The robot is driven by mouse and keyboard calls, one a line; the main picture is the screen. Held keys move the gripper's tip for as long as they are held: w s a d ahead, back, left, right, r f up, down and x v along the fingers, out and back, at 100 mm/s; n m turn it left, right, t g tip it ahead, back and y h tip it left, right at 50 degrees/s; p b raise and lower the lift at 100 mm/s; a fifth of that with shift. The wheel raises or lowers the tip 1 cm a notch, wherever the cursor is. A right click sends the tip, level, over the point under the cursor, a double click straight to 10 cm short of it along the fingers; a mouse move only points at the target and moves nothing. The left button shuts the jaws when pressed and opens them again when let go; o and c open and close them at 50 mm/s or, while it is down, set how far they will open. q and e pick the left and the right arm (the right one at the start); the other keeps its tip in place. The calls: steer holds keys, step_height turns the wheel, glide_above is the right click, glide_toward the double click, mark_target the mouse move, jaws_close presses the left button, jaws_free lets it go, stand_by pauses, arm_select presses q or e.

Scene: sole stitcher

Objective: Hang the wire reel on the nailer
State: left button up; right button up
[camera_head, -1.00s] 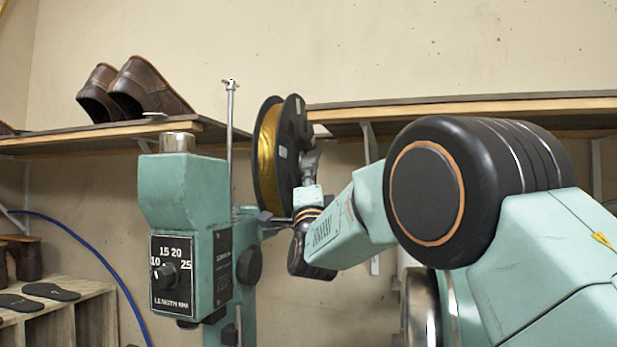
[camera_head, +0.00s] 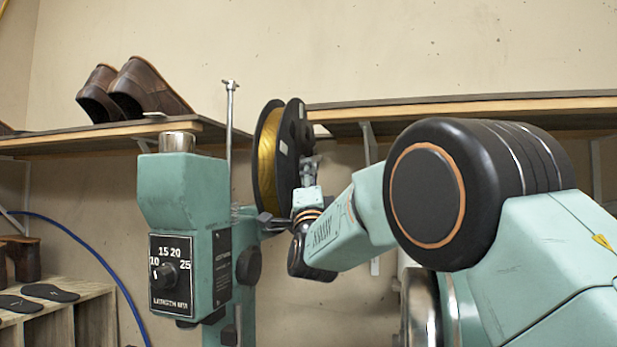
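The wire reel (camera_head: 268,160), golden wire between two black flanges, stands upright just right of the thin metal rod of the nailer. The nailer (camera_head: 185,195) is a green machine with a black length dial on its front. My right gripper (camera_head: 308,168) is at the right side of the reel, against or very close to its right flange. Its fingers are small and partly hidden, so I cannot tell whether they grip the reel. How the reel is supported behind the nailer's top is also hidden. My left gripper is not in view.
A wall shelf (camera_head: 450,110) runs behind the reel and my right arm. Brown shoes (camera_head: 135,90) stand on its left part. A blue hose (camera_head: 100,258) curves at the left, above a wooden rack (camera_head: 95,315) with soles. The wall above the reel is clear.

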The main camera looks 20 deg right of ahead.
steer(key=shift+w+f, duration=0.1)
steer(key=shift+f, duration=0.2)
steer(key=v, duration=1.1)
steer(key=shift+s, duration=0.5)
steer(key=shift+a+f, duration=0.1)
steer(key=shift+f, duration=0.1)
